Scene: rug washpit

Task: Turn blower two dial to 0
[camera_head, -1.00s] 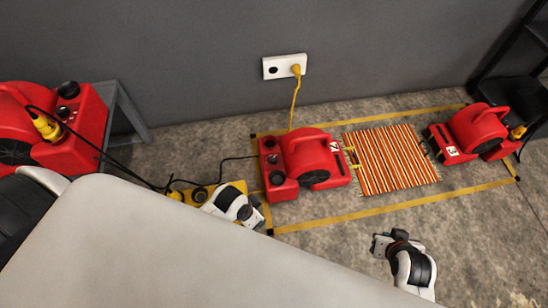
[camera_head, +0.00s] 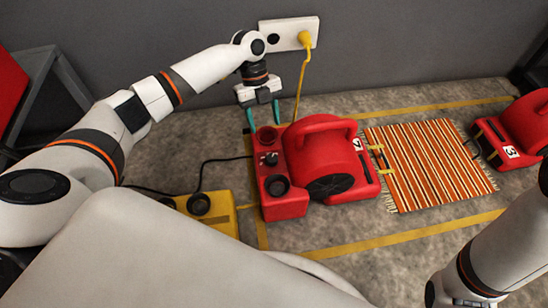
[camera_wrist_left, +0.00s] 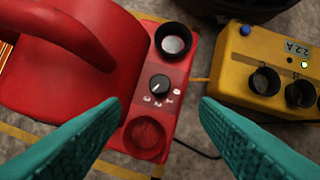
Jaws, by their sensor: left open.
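Blower two (camera_head: 325,150) is the red middle blower on the floor, with a control panel on its left side. Its black dial (camera_head: 268,159) sits on that panel between two round sockets. In the left wrist view the dial (camera_wrist_left: 159,85) has digits along its lower edge; its white mark points down-left, seemingly toward the 3 and away from the 0. My left gripper (camera_head: 264,114) is open and empty, its teal fingers behind the panel in the head view. In the left wrist view the fingers (camera_wrist_left: 160,101) spread either side of the panel, apart from the dial. My right gripper is out of view.
A yellow box (camera_head: 222,222) with sockets and a cable lies left of the blower; its display (camera_wrist_left: 296,48) reads about 2.2A. A wall outlet (camera_head: 285,34) with a yellow plug is behind. A striped rug (camera_head: 430,165) and blower three (camera_head: 520,130) lie to the right.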

